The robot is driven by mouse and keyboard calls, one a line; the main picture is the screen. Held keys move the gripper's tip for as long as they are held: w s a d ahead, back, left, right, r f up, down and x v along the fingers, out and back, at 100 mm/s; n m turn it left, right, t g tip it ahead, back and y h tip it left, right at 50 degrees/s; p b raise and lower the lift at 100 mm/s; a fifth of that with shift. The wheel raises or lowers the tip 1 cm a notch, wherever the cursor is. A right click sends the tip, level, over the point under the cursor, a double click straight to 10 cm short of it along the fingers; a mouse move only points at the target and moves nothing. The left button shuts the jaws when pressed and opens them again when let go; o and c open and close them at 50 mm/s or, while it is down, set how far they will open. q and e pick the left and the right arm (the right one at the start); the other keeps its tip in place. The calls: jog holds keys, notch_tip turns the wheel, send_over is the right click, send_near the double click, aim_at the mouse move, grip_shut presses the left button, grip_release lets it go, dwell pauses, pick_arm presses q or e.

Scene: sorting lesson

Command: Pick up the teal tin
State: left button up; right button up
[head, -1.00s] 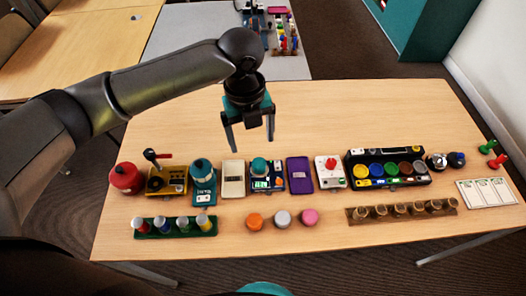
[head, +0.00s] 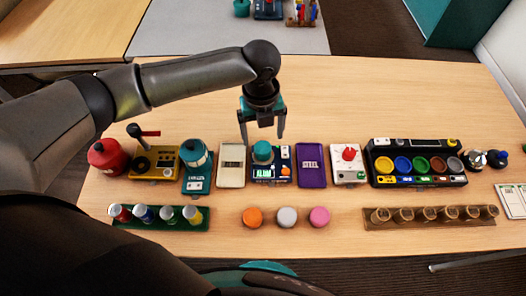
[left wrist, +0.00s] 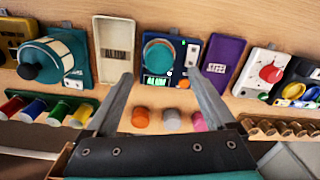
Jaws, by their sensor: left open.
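A round teal tin (head: 262,151) sits on the dark blue scale (head: 283,175) with a lit display, near the middle of the table's back row. It also shows in the left wrist view (left wrist: 158,56), with the scale (left wrist: 187,50) under it. My left gripper (head: 263,136) is open and empty just behind and above the tin in the head view. In the left wrist view its fingers (left wrist: 160,76) are spread wide, with the tin showing between and beyond their tips. I see no contact with the tin. My right gripper is not in view.
A cream case (head: 231,166) and a purple case (head: 312,165) flank the scale closely. A teal device (head: 195,160) stands further left. Orange (head: 252,217), grey (head: 286,217) and pink (head: 319,217) pieces lie in front. The table behind the row is clear.

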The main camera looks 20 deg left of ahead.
aim_at(263, 148)
pick_arm(q)
jog(key=shift+f, duration=0.95)
notch_tip(263, 148, down, 5)
jog(key=shift+r+b, duration=0.1)
jog(key=shift+b, duration=0.85)
grip_shut()
jog(key=shift+r, duration=0.1)
